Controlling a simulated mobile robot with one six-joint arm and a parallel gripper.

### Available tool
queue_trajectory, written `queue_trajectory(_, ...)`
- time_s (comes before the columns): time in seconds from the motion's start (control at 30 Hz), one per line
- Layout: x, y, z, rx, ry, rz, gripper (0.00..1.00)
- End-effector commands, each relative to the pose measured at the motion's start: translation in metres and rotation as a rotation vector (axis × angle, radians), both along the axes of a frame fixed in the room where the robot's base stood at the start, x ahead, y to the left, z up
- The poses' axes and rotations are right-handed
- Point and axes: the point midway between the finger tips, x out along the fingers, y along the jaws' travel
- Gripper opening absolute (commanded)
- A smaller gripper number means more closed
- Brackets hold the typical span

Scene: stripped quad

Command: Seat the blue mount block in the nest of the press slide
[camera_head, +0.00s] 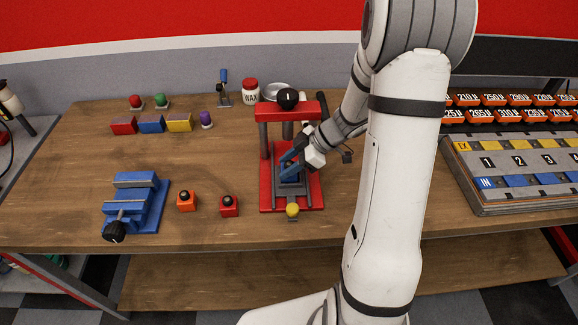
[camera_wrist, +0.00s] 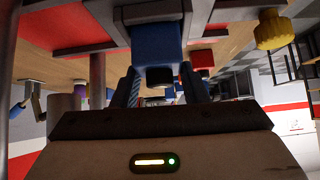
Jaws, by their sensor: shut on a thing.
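The press (camera_head: 265,190) has a red base, posts and a red top beam with a black knob. Its grey slide (camera_head: 312,193) lies at the front of the base, with a yellow knob (camera_head: 292,210) at the near end. My gripper (camera_head: 290,168) reaches in from the right and is shut on the blue mount block (camera_wrist: 155,42), whose dark top knob sits between the fingers (camera_wrist: 160,80). The block is at the slide's nest, with grey nest walls (camera_wrist: 130,14) beside it in the wrist view. I cannot tell whether it is fully down. My fingers partly hide it in the head view.
Left of the press stand a red block (camera_head: 229,207), an orange block (camera_head: 186,202) and a blue vise (camera_head: 135,200). Coloured blocks (camera_head: 150,124) and a wax jar (camera_head: 250,92) are behind. A numbered tray (camera_head: 510,200) is at right. My arm hides the table's right middle.

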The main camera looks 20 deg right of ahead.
Motion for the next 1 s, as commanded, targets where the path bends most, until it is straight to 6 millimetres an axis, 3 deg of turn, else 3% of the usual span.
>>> queue_trajectory(0.07, -0.0004, 0.0004, -0.0079, 0.0, 0.001, 0.001, 0.02)
queue_trajectory(0.4, -0.0002, 0.0006, -0.0106, 0.001, 0.001, 0.001, 0.02)
queue_trajectory(0.43, -0.0002, 0.0006, -0.011, 0.0, 0.001, 0.001, 0.41)
queue_trajectory(0.7, -0.0002, 0.0008, -0.0108, 0.0, 0.0, 0.001, 0.61)
queue_trajectory(1.0, 0.0, 0.0005, -0.0067, -0.002, -0.003, 0.003, 0.61)
